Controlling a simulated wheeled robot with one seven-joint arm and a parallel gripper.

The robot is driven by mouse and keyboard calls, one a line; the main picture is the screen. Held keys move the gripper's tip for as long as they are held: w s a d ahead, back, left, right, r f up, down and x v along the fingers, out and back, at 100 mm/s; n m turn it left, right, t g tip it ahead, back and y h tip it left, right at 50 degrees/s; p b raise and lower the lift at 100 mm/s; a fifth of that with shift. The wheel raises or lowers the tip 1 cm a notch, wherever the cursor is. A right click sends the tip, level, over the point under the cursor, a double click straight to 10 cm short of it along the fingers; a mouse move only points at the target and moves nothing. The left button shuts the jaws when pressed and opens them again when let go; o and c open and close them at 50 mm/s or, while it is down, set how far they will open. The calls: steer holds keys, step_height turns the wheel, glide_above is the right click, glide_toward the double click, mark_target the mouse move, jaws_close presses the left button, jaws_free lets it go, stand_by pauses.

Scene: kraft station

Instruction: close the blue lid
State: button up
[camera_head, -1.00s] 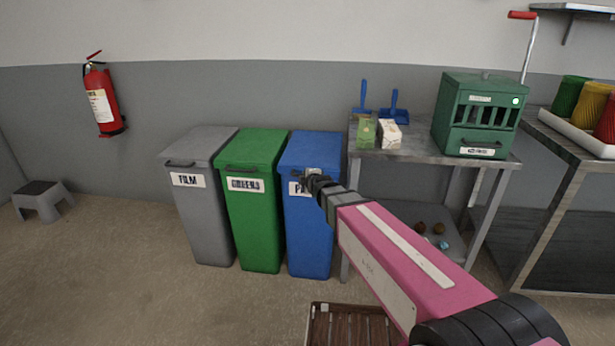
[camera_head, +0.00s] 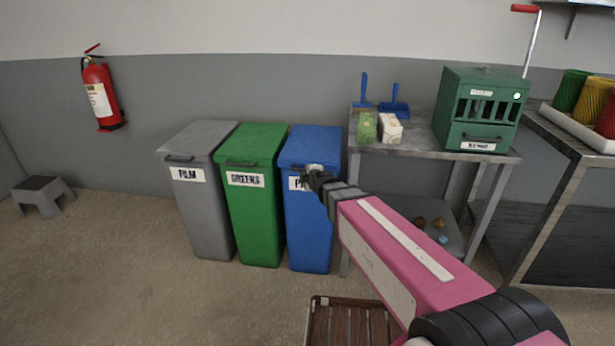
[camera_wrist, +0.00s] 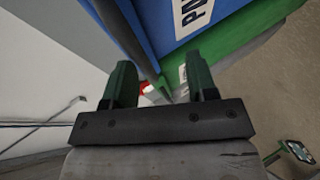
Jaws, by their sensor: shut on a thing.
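The blue lid (camera_head: 312,143) lies flat on top of the blue bin (camera_head: 307,228), the rightmost of three bins, with no gap showing. My gripper (camera_head: 314,173) is at the front edge of this lid and covers part of the bin's white label. It is shut on the lid's handle, which is mostly hidden behind the fingers. In the wrist view my gripper (camera_wrist: 161,82) has its two green fingers apart, with the blue bin's labelled front (camera_wrist: 194,14) just beyond them. The exact contact is too small to make out.
A green bin (camera_head: 252,205) and a grey bin (camera_head: 203,215) stand close on the left. A metal table (camera_head: 435,151) with a green box (camera_head: 482,108) stands on the right. A slatted wooden crate (camera_head: 350,322) is on the floor in front.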

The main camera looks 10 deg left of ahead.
steer(key=v, duration=0.9)
steer(key=shift+s, duration=0.2)
steer(key=s+d+f+m+g+h, duration=0.1)
steer(key=s+d+f+m+g, duration=0.3)
steer(key=d, duration=0.4)
steer(key=s+d+f+m+g+h, duration=0.2)
steer(key=s+d+f+m+g, duration=0.2)
steer(key=d+m, duration=0.5)
steer(key=s+d+f+m+g+h, duration=0.2)
steer(key=s+d+f+m+g, duration=0.2)
steer(key=d+f+m, duration=0.3)
steer(key=shift+d+f, duration=0.5)
steer(key=shift+d, duration=0.75)
